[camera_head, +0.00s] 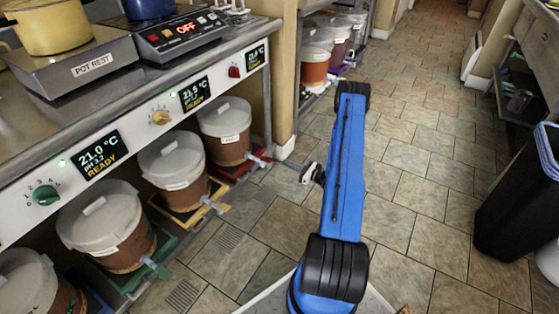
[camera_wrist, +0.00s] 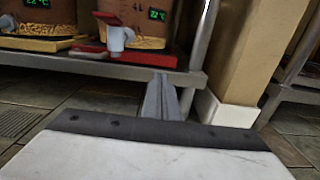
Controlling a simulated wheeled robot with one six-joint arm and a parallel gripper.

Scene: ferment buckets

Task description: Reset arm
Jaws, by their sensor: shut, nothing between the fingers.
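My blue arm (camera_head: 345,170) stretches forward over the tiled aisle in the head view. My gripper (camera_head: 290,165) points left, toward the low shelf at the foot of the counter. In the wrist view my gripper's grey fingers (camera_wrist: 161,98) are together and empty, in front of the shelf's metal edge. The nearest bucket (camera_head: 226,128) has a white lid and a brown body and stands on a red tray (camera_head: 237,170). The red tray also shows in the wrist view (camera_wrist: 150,58), with a grey tap above it. My fingers appear apart from the bucket; exact clearance is unclear.
More lidded buckets (camera_head: 173,165) stand in a row under the counter (camera_head: 140,100), with taps jutting out. A metal leg (camera_wrist: 204,35) and a tan pillar (camera_wrist: 250,50) stand beside the shelf. A black bin (camera_head: 515,205) is at right. The tiled aisle (camera_head: 430,130) is mostly clear.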

